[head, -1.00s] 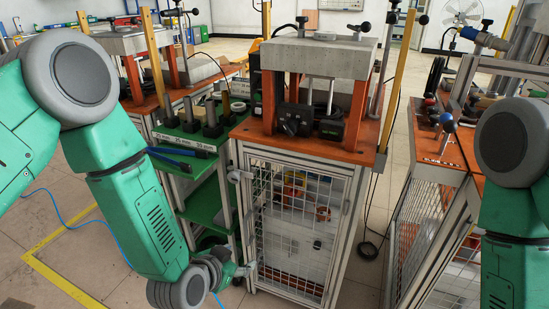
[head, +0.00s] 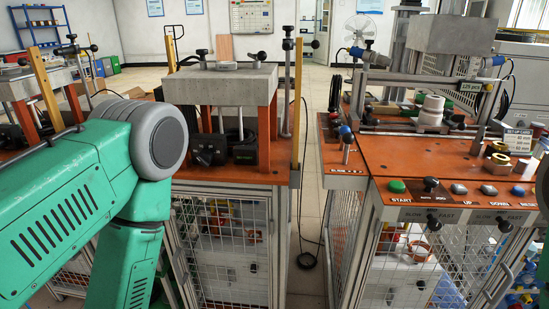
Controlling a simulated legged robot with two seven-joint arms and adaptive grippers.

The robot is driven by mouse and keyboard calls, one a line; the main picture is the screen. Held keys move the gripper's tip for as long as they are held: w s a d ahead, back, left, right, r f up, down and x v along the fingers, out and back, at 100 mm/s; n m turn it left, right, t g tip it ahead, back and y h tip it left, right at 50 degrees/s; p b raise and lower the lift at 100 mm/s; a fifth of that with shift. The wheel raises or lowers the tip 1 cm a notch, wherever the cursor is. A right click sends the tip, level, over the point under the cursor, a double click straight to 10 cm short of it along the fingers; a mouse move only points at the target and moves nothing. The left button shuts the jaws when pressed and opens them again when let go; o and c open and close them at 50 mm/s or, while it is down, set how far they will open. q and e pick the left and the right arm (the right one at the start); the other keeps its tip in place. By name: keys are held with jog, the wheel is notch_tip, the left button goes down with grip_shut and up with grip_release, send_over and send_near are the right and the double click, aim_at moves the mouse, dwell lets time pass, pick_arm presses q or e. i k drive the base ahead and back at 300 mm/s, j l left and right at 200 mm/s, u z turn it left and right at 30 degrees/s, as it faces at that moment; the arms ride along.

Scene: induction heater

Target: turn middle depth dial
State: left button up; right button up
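No part is clearly marked as a depth dial, and I cannot tell which one is the middle one. A black box with a knob-like front (head: 207,151) sits under the grey block of the press (head: 222,86) on the left orange-topped station. A black selector knob (head: 431,184) is on the front panel of the right station, beside the green START button (head: 397,186). My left arm fills the left side, and its gripper is outside the picture. My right gripper is not in view either.
The left station (head: 185,172) and right station (head: 375,150) have wire-mesh cabinets below. A floor gap with a black cable (head: 307,260) lies between them. White rings (head: 431,110) and brass parts (head: 497,155) stand on the right station.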

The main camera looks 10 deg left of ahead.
aim_at(205, 157)
jog(key=j+z, duration=0.25)
jog(key=z, duration=0.15)
jog(key=j+z, duration=0.25)
jog(key=z, duration=0.2)
jog(key=j+z, duration=0.2)
jog(key=z, duration=0.2)
jog(key=k+j+z, duration=0.15)
jog(key=z, duration=0.25)
jog(key=k+j+z, duration=0.1)
jog(key=z, duration=0.35)
jog(key=j, duration=0.1)
